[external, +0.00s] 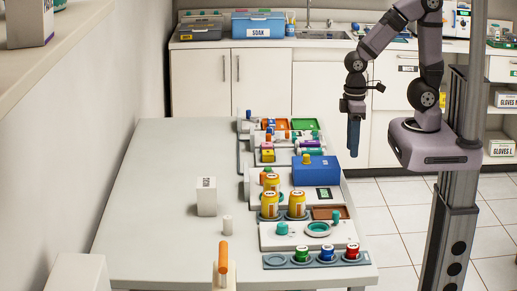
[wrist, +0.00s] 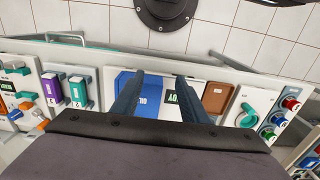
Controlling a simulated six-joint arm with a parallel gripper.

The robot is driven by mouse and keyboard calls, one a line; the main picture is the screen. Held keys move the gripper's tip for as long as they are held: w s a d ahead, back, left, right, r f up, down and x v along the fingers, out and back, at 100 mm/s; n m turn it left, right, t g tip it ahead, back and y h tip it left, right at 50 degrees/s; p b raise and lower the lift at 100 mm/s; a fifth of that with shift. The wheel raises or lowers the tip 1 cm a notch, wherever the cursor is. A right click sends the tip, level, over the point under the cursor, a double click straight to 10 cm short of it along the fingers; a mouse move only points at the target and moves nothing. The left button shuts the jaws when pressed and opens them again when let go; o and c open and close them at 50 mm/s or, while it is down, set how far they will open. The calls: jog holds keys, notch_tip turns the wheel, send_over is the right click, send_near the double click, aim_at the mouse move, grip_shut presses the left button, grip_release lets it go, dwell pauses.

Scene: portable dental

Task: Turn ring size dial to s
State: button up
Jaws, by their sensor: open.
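A pale panel (external: 300,241) near the front right of the table carries a teal ring (external: 318,229) and a small teal knob (external: 282,229). Another teal part (external: 336,216) stands at its back edge. I cannot tell for certain which is the ring size dial, nor read its setting. In the wrist view, a teal curved part (wrist: 246,116) shows on a pale panel at the right. My gripper (external: 354,153) points down, high and clear of these parts. Its two dark blue fingers (wrist: 159,77) are apart and empty.
A blue box (external: 316,172) and yellow containers (external: 297,203) stand behind the panel. A blue rack (external: 300,262) with green, blue and red caps lies in front. A white box (external: 206,197) stands mid-table. The table's left side is mostly bare.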

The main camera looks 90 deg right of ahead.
jog(key=w+a+r+n, duration=0.2)
jog(key=w+a, duration=0.2)
jog(key=w, duration=0.4)
jog(key=n, duration=0.7)
send_over(282, 224)
jog(key=f, duration=0.4)
jog(key=shift+d, duration=0.35)
jog(key=shift+a, duration=0.4)
jog(key=shift+f, duration=0.1)
jog(key=shift+f, duration=0.1)
jog(key=shift+f+p, duration=1.35)
jog(key=shift+f, duration=2.15)
